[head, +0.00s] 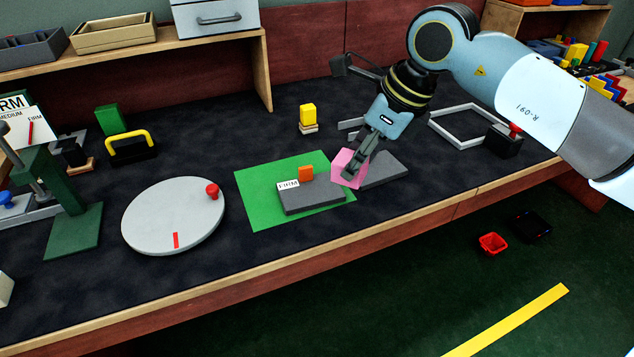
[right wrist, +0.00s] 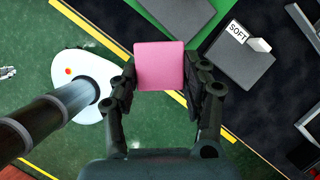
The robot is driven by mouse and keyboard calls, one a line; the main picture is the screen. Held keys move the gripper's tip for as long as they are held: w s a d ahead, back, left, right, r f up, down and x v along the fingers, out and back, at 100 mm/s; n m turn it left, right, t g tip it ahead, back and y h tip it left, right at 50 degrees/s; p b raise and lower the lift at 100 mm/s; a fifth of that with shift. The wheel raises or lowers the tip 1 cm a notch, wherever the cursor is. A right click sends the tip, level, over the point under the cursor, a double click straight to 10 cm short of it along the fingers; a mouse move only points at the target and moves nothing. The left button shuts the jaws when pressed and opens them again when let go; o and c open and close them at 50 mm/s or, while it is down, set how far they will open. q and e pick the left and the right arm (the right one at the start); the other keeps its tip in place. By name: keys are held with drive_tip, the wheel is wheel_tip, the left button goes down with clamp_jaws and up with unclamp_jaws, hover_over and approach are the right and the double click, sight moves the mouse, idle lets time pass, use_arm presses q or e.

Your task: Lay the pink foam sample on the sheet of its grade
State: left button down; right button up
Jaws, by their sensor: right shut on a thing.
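The pink foam sample (head: 348,167) is a small block between the fingers of my right gripper (head: 352,172). It fills the space between the fingertips in the right wrist view (right wrist: 160,66). In the head view it overlaps the right edge of a green sheet (head: 262,208); its height above the bench is unclear. My left gripper is out of view.
A grey round plate (head: 165,225) with a red knob lies left of the green sheet. A green press (head: 73,228) and a hardness chart (head: 25,122) stand farther left. A grey frame (head: 465,112) lies at right. The bench's wooden front edge (head: 300,250) is close.

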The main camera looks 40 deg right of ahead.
drive_tip(key=w+f, duration=0.1)
drive_tip(key=w, duration=0.1)
drive_tip(key=w+a+f, duration=0.1)
drive_tip(key=w+f, duration=0.1)
drive_tip(key=w, duration=0.1)
drive_tip(key=w+f, duration=0.2)
drive_tip(key=w, duration=0.1)
drive_tip(key=shift+a, duration=0.4)
drive_tip(key=shift+w+f, duration=0.15)
drive_tip(key=shift+f, duration=1.95)
drive_tip(key=shift+b, duration=0.3)
drive_tip(key=o, duration=0.8)
drive_tip(key=shift+f, duration=0.1)
